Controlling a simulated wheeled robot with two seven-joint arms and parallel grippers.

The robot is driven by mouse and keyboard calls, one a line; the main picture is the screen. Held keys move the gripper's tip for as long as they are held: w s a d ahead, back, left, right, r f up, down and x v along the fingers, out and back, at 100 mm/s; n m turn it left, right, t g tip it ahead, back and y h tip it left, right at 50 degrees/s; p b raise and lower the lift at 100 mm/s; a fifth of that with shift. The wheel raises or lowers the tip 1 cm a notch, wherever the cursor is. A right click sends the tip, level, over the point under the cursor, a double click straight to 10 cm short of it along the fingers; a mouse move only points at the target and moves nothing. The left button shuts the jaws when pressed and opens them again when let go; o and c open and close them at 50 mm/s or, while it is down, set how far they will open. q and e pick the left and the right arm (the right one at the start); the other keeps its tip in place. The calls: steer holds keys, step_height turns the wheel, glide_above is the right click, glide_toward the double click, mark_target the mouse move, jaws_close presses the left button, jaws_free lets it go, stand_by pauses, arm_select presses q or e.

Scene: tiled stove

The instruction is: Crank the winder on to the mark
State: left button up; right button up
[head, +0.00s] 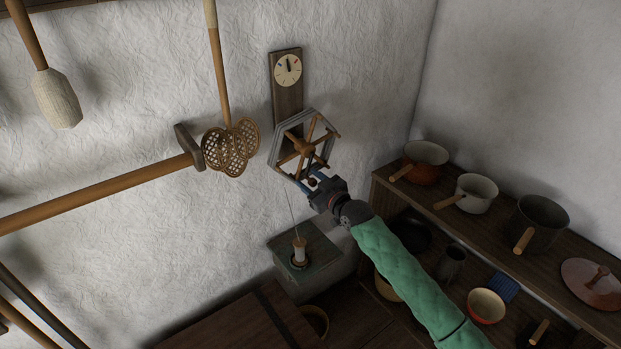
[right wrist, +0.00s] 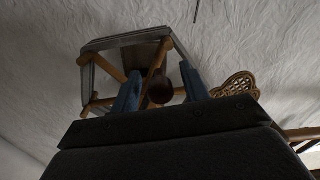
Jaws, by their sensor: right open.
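The winder (head: 303,149) is a wooden spoked reel with grey yarn around its rim, mounted on an upright board (head: 288,103) on the wall. Above it on the board is a round cream dial (head: 288,70) with a dark hand pointing near the top; its small marks are hard to read. My right gripper (head: 313,182) is open at the winder's lower edge. In the right wrist view, a dark brown round knob (right wrist: 160,92) shows between the blue fingers of the gripper (right wrist: 160,78); contact cannot be told. My left gripper is not in view.
A thread runs down to a spool (head: 299,250) on a grey-green block (head: 324,249) below. A wicker beater (head: 231,148) hangs close left of the winder, with a long-handled wooden tool (head: 110,192) beside it. Shelves with pots (head: 477,193) stand at the right.

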steer(key=shift+w, duration=0.1)
jaws_close()
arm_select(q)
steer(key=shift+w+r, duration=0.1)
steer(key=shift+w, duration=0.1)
arm_select(e)
steer(key=shift+a, duration=0.15)
stand_by(0.4)
arm_select(q)
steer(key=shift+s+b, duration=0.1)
steer(key=shift+b, duration=0.25)
arm_select(e)
steer(key=shift+m, duration=0.3)
